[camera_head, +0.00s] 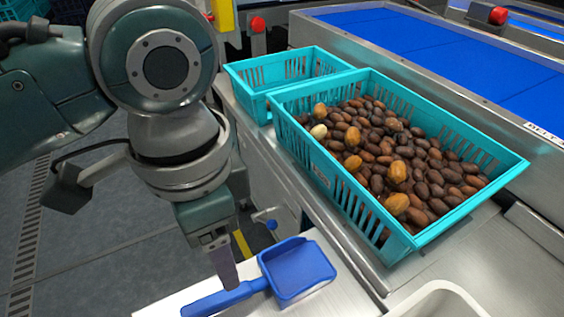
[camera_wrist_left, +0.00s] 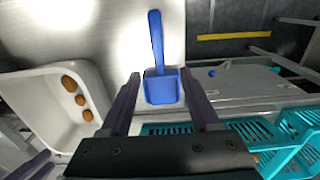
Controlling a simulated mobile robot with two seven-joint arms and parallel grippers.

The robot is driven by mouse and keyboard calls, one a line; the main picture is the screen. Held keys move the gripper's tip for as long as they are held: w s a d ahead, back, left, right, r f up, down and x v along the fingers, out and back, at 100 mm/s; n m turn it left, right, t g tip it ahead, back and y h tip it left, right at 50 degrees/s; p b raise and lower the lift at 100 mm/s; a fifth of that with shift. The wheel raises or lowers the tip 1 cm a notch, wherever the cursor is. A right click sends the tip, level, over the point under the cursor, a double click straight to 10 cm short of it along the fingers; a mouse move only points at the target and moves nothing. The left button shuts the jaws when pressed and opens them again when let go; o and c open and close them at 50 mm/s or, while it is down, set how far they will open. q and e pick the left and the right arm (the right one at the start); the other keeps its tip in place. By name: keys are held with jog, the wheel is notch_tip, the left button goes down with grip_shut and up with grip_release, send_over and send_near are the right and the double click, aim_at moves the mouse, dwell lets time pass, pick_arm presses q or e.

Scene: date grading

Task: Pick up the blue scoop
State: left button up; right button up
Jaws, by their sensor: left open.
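The blue scoop (camera_head: 297,270) lies on the pale metal worktop at the bottom of the head view. Its handle points to the lower left, and its pan is open upward. My left gripper (camera_head: 226,275) points down at the handle, and its finger partly overlaps the handle in this view. In the left wrist view the scoop (camera_wrist_left: 160,88) shows between the two spread fingers of my left gripper (camera_wrist_left: 158,78), with the handle pointing away. The gripper is open with nothing held; whether a finger touches the scoop I cannot tell.
A turquoise crate (camera_head: 343,196) full of brown dates, some of them lighter, stands behind the scoop. An emptier turquoise crate (camera_head: 252,73) is beside it. A white bin (camera_head: 440,296) stands right of the scoop; the wrist view shows three dates inside. Blue conveyor belts (camera_head: 430,50) run behind.

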pick_arm(q)
jog(key=b, duration=0.1)
send_over(234, 292)
notch_tip(234, 292, down, 5)
jog(key=shift+a+r, duration=0.1)
jog(key=shift+r, duration=0.05)
notch_tip(234, 292, down, 5)
jog(key=shift+f+b, duration=0.15)
jog(key=shift+b, duration=0.7)
grip_shut()
dwell(0.6)
